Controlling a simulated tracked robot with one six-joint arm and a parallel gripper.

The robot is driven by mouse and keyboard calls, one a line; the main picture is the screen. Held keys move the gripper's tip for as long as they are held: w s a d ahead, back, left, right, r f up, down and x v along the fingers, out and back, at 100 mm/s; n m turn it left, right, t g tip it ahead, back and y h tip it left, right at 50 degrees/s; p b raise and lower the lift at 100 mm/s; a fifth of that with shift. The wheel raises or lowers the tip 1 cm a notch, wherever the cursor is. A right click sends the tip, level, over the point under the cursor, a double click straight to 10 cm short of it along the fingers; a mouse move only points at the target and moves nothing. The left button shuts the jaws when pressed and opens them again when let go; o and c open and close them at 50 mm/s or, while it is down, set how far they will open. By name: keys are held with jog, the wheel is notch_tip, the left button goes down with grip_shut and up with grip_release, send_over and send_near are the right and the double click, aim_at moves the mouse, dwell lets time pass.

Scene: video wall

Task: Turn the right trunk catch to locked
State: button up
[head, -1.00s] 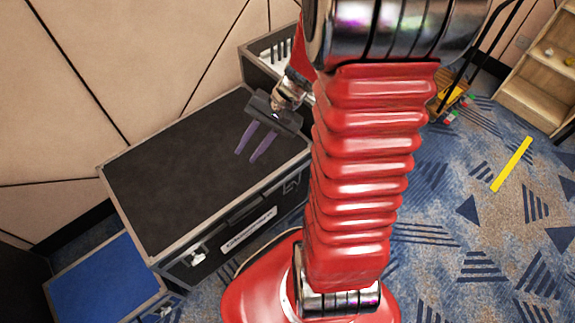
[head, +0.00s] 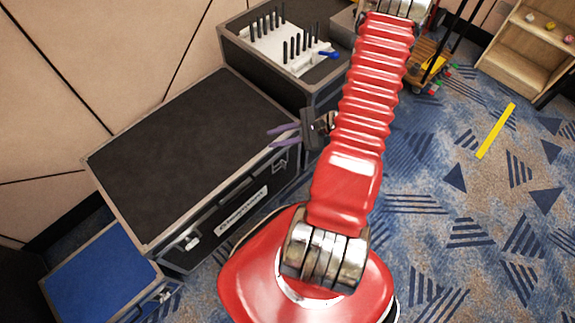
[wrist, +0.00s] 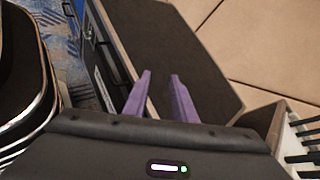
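The black trunk (head: 190,150) with silver edges stands against the wall, lid shut. Its left catch (head: 192,242) shows on the front face, left of the name plate (head: 242,206). The right catch is not clear in the head view; its setting cannot be read. My gripper (head: 270,139) is open and empty, with two purple fingers pointing left near the trunk's right end and front top edge. In the wrist view my gripper (wrist: 160,75) has a clear gap between its fingers, with the trunk (wrist: 165,40) beyond; contact cannot be told.
A second case (head: 325,85) behind the trunk's right end holds a white rack (head: 285,45) with several dark pegs. A blue case (head: 100,280) stands at the left. A wooden shelf (head: 520,55) stands at the back right. A yellow strip (head: 496,131) lies on the open carpet.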

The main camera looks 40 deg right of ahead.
jog(key=s+d+f+m+t+h, duration=0.35)
jog(key=d+f+m, duration=0.2)
jog(key=f, duration=0.45)
jog(key=m+h, duration=0.5)
jog(key=m, duration=0.3)
send_near(283, 164)
jog(key=f+v, duration=0.1)
jog(key=v, duration=0.5)
jog(key=shift+s+d+t, duration=0.25)
jog(key=shift+d+t, duration=0.1)
jog(key=shift+t, duration=0.1)
jog(key=shift+w+n, duration=0.1)
jog(key=shift+n, duration=0.15)
jog(key=x, duration=1.3)
jog(key=shift+w+a+f, duration=0.15)
jog(key=shift+w+f, duration=0.05)
jog(key=shift+w, duration=0.1)
grip_shut()
